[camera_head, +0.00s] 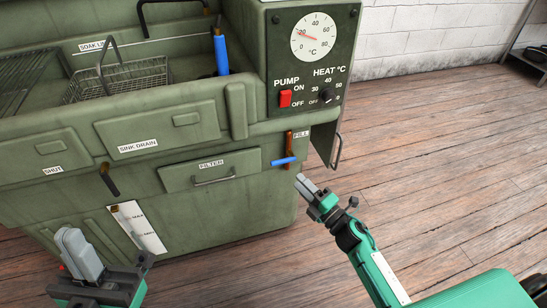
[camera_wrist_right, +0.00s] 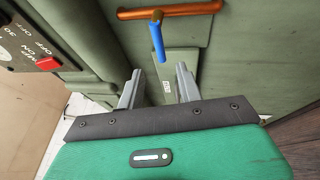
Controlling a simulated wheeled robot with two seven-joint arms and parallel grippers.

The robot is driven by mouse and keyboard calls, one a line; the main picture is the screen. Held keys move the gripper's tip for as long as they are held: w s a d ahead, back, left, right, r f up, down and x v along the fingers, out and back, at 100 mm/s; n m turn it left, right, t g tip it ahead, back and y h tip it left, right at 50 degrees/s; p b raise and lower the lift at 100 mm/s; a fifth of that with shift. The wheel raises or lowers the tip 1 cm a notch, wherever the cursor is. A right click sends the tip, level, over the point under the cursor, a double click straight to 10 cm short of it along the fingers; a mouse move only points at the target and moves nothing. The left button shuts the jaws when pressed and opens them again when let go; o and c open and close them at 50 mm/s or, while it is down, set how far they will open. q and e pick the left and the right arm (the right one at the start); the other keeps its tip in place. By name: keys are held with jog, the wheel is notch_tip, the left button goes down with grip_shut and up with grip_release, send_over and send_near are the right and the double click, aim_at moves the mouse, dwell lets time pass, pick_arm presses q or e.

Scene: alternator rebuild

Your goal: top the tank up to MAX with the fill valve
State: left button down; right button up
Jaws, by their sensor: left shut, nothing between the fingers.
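The fill valve has a blue lever (camera_head: 284,160) on a vertical copper pipe (camera_head: 289,143) beside the FILL label (camera_head: 301,134). The lever lies crosswise to the pipe. The right wrist view shows the blue lever (camera_wrist_right: 158,42) and copper pipe (camera_wrist_right: 185,10) beyond the fingertips. My right gripper (camera_head: 301,182) is open and empty, just below and right of the lever, apart from it. Its spread fingers also show in the wrist view (camera_wrist_right: 158,85). The tank's level gauge (camera_head: 138,227), marked MAX and MIN, is on the lower front; its level is too small to read. My left gripper (camera_head: 70,237) is shut and empty, left of the gauge.
The green washer cabinet carries a panel with a dial (camera_head: 315,38), red pump switch (camera_head: 285,98) and heat knob (camera_head: 326,96). A FILTER drawer (camera_head: 212,170) and dark drain lever (camera_head: 108,180) are on its front. A hinged panel (camera_head: 327,142) juts out at right. Wooden floor right is clear.

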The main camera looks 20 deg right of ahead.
jog(key=b+x, duration=0.1)
jog(key=x, duration=1.1)
jog(key=shift+w, duration=0.1)
jog(key=shift+c, duration=0.5)
grip_shut()
